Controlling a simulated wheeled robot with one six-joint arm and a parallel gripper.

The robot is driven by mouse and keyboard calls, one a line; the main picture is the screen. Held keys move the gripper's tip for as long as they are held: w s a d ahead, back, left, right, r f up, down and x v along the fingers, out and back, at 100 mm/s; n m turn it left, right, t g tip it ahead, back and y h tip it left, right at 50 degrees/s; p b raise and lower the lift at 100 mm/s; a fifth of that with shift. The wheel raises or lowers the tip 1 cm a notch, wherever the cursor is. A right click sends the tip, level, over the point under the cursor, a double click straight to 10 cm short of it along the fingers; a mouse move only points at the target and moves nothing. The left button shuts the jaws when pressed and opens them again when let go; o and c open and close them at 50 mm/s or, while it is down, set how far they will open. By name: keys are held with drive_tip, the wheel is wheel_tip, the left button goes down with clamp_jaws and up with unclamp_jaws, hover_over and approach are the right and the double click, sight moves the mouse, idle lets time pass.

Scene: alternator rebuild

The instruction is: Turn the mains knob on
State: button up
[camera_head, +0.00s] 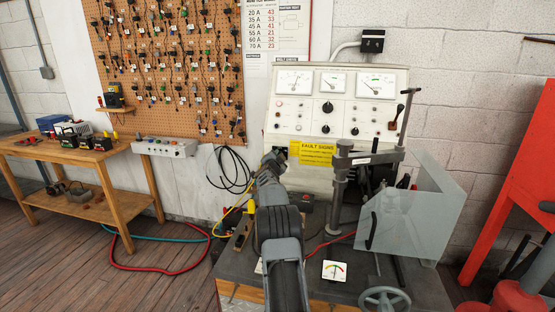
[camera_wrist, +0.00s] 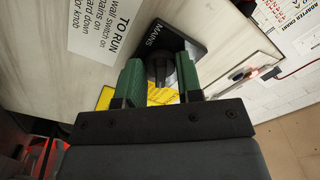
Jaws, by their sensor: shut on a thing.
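The mains knob (camera_wrist: 161,68) is a dark knob on a black plate labelled MAINS (camera_wrist: 178,38), in the wrist view. My gripper (camera_wrist: 161,76) has its two green-padded fingers on either side of the knob, shut on it. The knob's pointer direction is hard to tell. In the head view my gripper (camera_head: 276,160) is at the lower left of the pale test panel (camera_head: 338,110). My arm hides most of the knob there.
A yellow FAULT SIGNS label (camera_head: 312,153) is just right of my gripper. A dark post and clamp (camera_head: 340,185) and a clear guard (camera_head: 415,212) stand on the bench to the right. A wooden table (camera_head: 60,152) is at left. Cables (camera_head: 232,170) hang left of the panel.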

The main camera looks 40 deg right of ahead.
drive_tip(key=o, duration=0.9)
drive_tip(key=shift+s, duration=0.1)
drive_tip(key=shift+o, duration=0.2)
drive_tip(key=b+v, duration=0.4)
drive_tip(key=v, duration=0.9)
drive_tip(key=shift+s+a, duration=0.2)
drive_tip(key=shift+a, duration=0.15)
